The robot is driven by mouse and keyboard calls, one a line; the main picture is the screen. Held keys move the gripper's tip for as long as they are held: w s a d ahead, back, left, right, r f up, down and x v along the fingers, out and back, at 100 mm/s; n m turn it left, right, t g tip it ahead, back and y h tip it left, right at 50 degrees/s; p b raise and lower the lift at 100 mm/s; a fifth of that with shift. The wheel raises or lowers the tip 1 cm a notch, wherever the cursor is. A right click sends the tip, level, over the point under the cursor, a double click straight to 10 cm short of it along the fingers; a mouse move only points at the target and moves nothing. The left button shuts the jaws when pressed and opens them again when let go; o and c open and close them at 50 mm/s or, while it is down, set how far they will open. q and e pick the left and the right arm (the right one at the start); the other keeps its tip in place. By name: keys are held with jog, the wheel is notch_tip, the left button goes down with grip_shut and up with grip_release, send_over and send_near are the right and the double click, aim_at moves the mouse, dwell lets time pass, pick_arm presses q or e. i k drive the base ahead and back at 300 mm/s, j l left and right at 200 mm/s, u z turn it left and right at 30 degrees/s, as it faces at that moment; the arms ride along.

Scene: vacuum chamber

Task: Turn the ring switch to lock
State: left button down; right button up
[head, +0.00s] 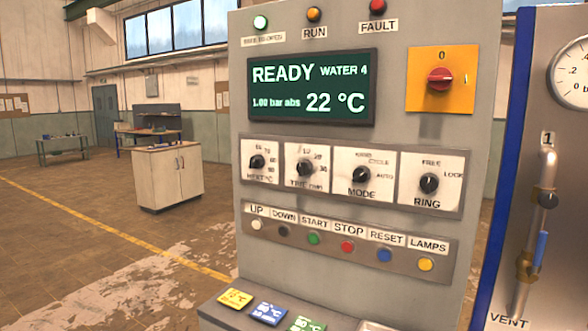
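The ring switch (429,183) is a black rotary knob on a white plate marked RING, at the right end of the row of knobs on the grey control panel (345,222). FREE is printed above the knob and LOCK to its upper right. The knob's pointer is too small to read for certain. Neither of my grippers is in view, and nothing touches or covers the knob.
Left of the ring switch are the mode knob (361,182) and two more knobs. Below is a row of coloured push buttons (347,246). A red switch on a yellow plate (419,91) is above. A blue-edged panel with a pipe (544,190) stands right.

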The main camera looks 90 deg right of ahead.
aim_at(429, 182)
jog(key=z, duration=2.95)
